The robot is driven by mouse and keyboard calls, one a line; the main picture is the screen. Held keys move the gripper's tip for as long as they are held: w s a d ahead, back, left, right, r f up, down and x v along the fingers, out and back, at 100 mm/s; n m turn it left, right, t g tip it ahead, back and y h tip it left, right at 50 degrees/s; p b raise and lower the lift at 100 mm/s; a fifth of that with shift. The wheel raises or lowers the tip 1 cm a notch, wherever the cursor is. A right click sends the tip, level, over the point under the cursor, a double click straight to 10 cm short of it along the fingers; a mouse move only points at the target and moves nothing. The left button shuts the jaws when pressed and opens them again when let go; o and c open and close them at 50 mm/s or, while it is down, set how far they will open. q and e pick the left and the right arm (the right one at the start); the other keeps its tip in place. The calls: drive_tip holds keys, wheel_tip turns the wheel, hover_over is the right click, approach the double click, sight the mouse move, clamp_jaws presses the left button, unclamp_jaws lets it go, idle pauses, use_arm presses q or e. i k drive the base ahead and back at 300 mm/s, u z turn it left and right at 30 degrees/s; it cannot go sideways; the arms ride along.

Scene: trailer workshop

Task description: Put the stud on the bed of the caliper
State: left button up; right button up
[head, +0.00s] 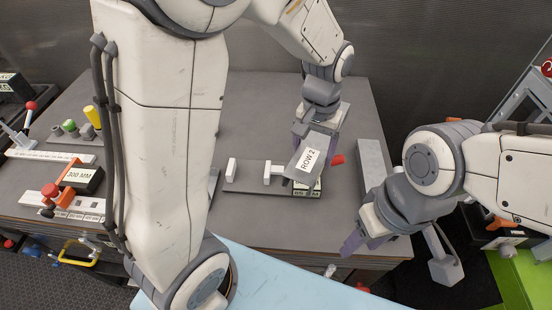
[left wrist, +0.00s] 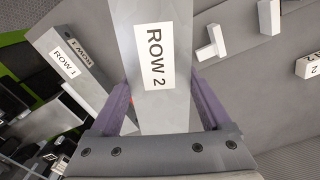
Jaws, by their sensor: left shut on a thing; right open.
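My left gripper (head: 318,138) is shut on a grey bar labelled ROW 2 (head: 308,158), likely the stud. The bar also fills the middle of the left wrist view (left wrist: 152,25), between my purple fingers (left wrist: 163,100). In the head view it is over the right part of a flat grey bed (head: 248,184) with white upright jaws (head: 231,170), likely the caliper. Its white jaws also show in the left wrist view (left wrist: 208,46). I cannot tell whether the bar touches the bed. My right gripper (head: 362,240) is open and empty near the bench's front right corner.
A second grey bar labelled ROW 1 (left wrist: 65,62) lies on the bench's right side (head: 370,158). A red part (head: 338,159) shows beside the held bar. A ruler-like fixture with a 300 MM label (head: 84,176) is at left. My left arm hides the bench's middle.

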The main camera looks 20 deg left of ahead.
sight(250, 175)
drive_tip(key=k, duration=0.45)
drive_tip(key=u, duration=2.75)
drive_tip(key=k, duration=0.7)
drive_tip(key=z, duration=2.1)
drive_tip(key=i, duration=0.5)
drive_tip(key=z, duration=0.05)
